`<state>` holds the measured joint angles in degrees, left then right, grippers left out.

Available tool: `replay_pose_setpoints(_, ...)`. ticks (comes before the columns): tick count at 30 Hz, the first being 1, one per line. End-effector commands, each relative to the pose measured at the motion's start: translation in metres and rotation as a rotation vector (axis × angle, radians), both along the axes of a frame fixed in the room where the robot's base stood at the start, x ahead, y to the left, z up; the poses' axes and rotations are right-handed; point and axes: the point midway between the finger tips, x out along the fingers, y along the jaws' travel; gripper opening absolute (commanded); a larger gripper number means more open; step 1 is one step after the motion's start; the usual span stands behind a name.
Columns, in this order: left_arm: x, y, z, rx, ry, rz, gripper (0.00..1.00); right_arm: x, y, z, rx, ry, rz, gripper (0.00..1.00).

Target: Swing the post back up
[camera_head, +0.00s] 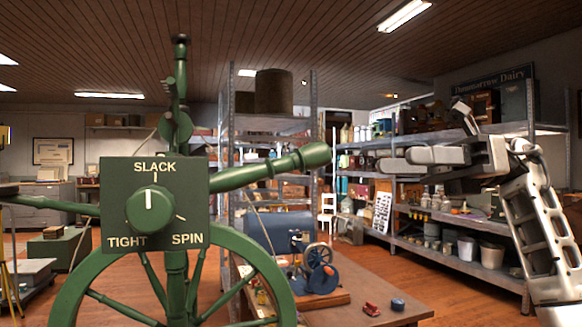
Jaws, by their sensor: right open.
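A green machine with a large spoked wheel (266,262) stands at the left front. A thin green post (180,85) rises nearly upright from it. A thick green bar (265,170) leans out to the right, slightly upward, ending in a knobbed head; I cannot tell for sure which of the two is the task's post. A green panel (118,185) carries a dial (152,208) whose white mark points up at SLACK, with TIGHT and SPIN below. My right gripper (392,160) is open and empty, to the right of the bar's head, apart from it. My left gripper is not in view.
A wooden table (375,285) behind the machine holds a small blue-wheeled machine (318,272), a red item (371,309) and a dark blue item (397,304). Metal shelves (465,238) full of goods stand behind my right arm. Open floor shows between table and shelves.

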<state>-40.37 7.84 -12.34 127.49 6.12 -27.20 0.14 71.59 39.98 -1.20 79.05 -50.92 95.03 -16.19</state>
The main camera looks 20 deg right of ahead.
Motion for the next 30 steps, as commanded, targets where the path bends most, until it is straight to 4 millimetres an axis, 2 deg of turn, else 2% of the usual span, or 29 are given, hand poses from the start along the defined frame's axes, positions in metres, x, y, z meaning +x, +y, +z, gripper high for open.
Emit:
replay_pose_setpoints(5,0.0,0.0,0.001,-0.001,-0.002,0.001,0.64,-0.002,0.015,0.001,-0.017,-0.014,0.0,0.46)
replay_pose_setpoints(21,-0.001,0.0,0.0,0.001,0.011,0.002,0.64,-0.001,0.127,0.002,-0.014,-0.011,0.004,0.46)
replay_pose_setpoints(25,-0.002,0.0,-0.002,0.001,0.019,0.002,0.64,0.0,0.144,0.002,-0.013,-0.011,0.001,0.46)
replay_pose_setpoints(30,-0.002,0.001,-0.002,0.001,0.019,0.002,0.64,0.001,0.155,0.002,-0.013,-0.01,-0.001,0.46)
